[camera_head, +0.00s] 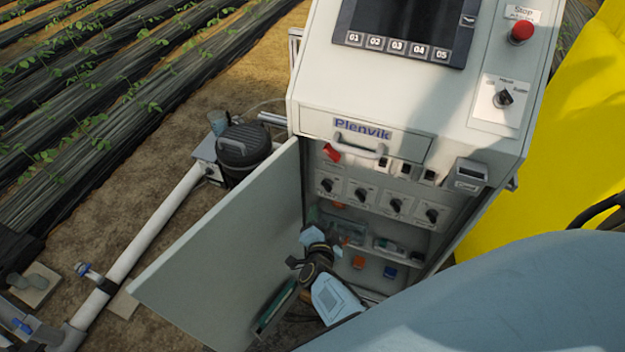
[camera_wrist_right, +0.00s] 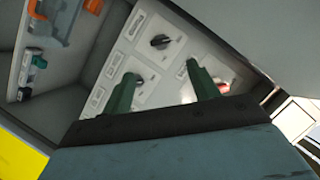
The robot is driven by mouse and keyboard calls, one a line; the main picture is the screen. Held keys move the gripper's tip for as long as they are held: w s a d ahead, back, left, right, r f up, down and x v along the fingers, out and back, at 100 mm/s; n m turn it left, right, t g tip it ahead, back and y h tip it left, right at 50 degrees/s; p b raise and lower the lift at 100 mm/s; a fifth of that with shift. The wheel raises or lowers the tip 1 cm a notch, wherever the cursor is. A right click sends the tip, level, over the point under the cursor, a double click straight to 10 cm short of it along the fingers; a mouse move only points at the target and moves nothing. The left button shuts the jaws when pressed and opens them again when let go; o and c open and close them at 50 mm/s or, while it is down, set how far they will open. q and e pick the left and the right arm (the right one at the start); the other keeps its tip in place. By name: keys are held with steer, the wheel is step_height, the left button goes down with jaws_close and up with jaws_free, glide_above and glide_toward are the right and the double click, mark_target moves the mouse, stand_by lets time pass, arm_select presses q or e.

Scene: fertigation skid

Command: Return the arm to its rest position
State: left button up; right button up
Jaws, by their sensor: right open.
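My right gripper (camera_head: 312,237) is in the lower middle of the head view, in front of the open lower compartment of the control cabinet (camera_head: 408,148). In the right wrist view its two green fingers (camera_wrist_right: 164,76) stand apart with nothing between them. Behind them is a panel with a black rotary knob (camera_wrist_right: 161,42); a gap to the panel cannot be judged. The open cabinet door (camera_head: 225,245) is left of the gripper in the head view. My left gripper is not in view.
The compartment holds a row of rotary knobs (camera_head: 394,205), an orange button (camera_head: 358,262) and a blue button (camera_head: 389,272). A red emergency stop (camera_head: 521,31) sits on top. A dark canister (camera_head: 243,152) and white pipe (camera_head: 150,236) are left; a yellow tank (camera_head: 560,150) is right.

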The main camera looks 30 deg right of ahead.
steer(key=s+a+f+n+g+y+b, duration=0.2)
steer(key=s+a+f+n+y+b, duration=0.15)
steer(key=s+f+n, duration=0.55)
steer(key=s+a+f+n+g+y+b, duration=0.15)
steer(key=s+f+y+b, duration=0.35)
steer(key=f, duration=0.7)
steer(key=s+d+f+n+g+b, duration=0.1)
steer(key=s+f+n+g, duration=0.3)
steer(key=s, duration=0.9)
steer(key=s+d+f+n+g+b, duration=0.2)
steer(key=s+f+n+g, duration=0.2)
steer(key=s+f, duration=0.5)
steer(key=s, duration=0.5)
steer(key=shift+s+d, duration=0.25)
steer(key=shift+d, duration=0.05)
